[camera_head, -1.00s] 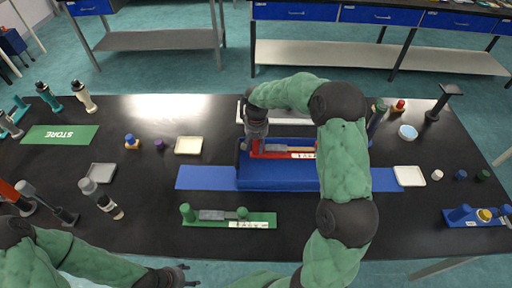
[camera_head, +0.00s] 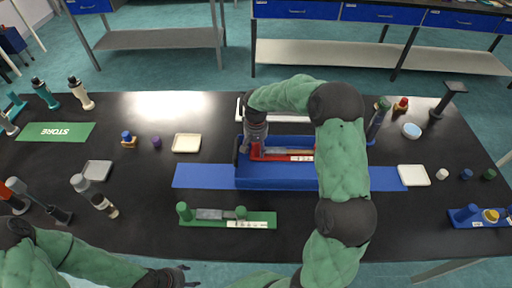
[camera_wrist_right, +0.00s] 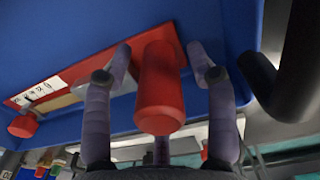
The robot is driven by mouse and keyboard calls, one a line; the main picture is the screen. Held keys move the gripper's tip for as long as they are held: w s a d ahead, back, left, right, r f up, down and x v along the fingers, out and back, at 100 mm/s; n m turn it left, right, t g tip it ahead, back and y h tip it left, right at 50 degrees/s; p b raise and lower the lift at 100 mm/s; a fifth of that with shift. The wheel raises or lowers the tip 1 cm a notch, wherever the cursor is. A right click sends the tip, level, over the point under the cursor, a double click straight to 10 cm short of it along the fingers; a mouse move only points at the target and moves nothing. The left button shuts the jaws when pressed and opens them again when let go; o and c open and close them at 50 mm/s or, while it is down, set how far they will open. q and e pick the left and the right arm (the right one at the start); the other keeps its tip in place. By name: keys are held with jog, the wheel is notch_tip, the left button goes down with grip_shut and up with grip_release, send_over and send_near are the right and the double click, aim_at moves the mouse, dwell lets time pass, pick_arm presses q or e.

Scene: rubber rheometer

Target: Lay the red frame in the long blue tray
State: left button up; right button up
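The red frame (camera_head: 272,156) lies inside the long blue tray (camera_head: 275,184), towards its left part, with a white label on its front. My right gripper (camera_head: 248,153) is down at the frame's left end. In the right wrist view, its fingers (camera_wrist_right: 160,62) stand apart on both sides of the red post (camera_wrist_right: 160,90), with a small gap visible on each side. The frame's bar (camera_wrist_right: 55,88) runs to the left over the blue tray floor. My right arm hides the frame's right end in the head view. My left gripper (camera_head: 184,276) is open and empty at the table's front edge.
The tray stands on a blue mat (camera_head: 203,176). A green frame (camera_head: 205,220) lies in front. Cream dishes (camera_head: 187,143) (camera_head: 414,175) stand left and right. A blue frame (camera_head: 468,216) is at the far right. A pale rack (camera_head: 240,106) is behind the tray.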

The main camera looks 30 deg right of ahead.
jog(key=shift+r, duration=0.1)
jog(key=shift+r+p, duration=1.2)
jog(key=shift+r, duration=2.55)
